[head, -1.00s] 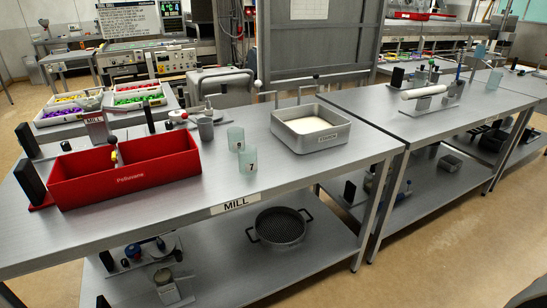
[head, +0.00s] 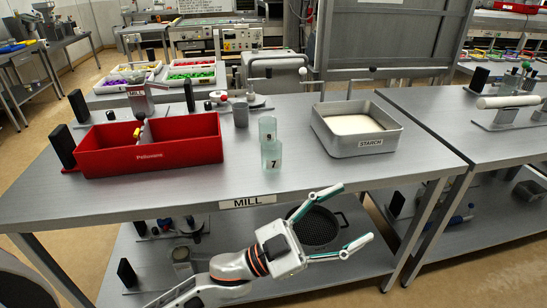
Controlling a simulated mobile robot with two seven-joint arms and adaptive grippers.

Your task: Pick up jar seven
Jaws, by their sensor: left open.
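Jar seven (head: 271,154) is a pale translucent green cup marked "7". It stands upright on the grey mill table (head: 215,188), near the middle and towards the front edge. A second similar jar (head: 267,127) stands just behind it; its mark is too small to read. My left gripper (head: 356,212) is open and empty. It is in front of the table's front edge, to the right of and nearer than jar seven, with its fingers pointing right. It is apart from both jars. My right gripper is not in view.
A red bin (head: 150,157) stands left of the jars. A grey tray labelled "STARCH" (head: 368,145) stands to the right. A small grey cup (head: 240,114) and a mill device are behind. The tabletop directly in front of jar seven is clear. A lower shelf holds a black pan (head: 318,226).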

